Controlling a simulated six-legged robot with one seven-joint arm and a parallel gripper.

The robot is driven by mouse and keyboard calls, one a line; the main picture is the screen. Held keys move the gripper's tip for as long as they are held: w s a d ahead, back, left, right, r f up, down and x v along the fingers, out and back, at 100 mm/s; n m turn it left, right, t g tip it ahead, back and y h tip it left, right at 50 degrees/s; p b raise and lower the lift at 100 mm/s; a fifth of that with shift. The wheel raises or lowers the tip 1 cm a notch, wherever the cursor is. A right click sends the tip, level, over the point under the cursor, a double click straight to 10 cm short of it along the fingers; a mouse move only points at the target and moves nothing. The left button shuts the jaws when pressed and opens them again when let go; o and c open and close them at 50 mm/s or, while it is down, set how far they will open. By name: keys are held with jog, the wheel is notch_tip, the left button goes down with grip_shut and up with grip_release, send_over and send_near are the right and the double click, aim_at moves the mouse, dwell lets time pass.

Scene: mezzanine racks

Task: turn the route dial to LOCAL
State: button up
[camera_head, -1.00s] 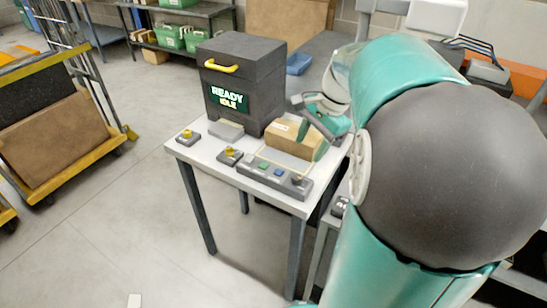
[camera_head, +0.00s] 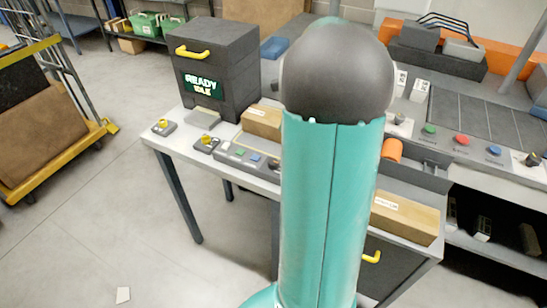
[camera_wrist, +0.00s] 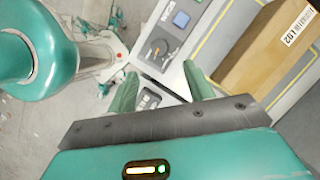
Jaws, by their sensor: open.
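A cardboard box (camera_wrist: 262,50) lies right of the dial. The head view shows a dark cabinet (camera_head: 215,60) reading READY IDLE, small yellow-button boxes (camera_head: 164,127), a labelled carton (camera_head: 405,217) at right, and another console (camera_head: 460,140) with coloured buttons. Floor at lower left is mostly clear.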

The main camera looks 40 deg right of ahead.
aim_at(273, 161)
jog(key=x, duration=1)
jog(key=shift+f, duration=0.1)
jog(key=shift+c, duration=0.2)
jog(key=c, duration=0.9)
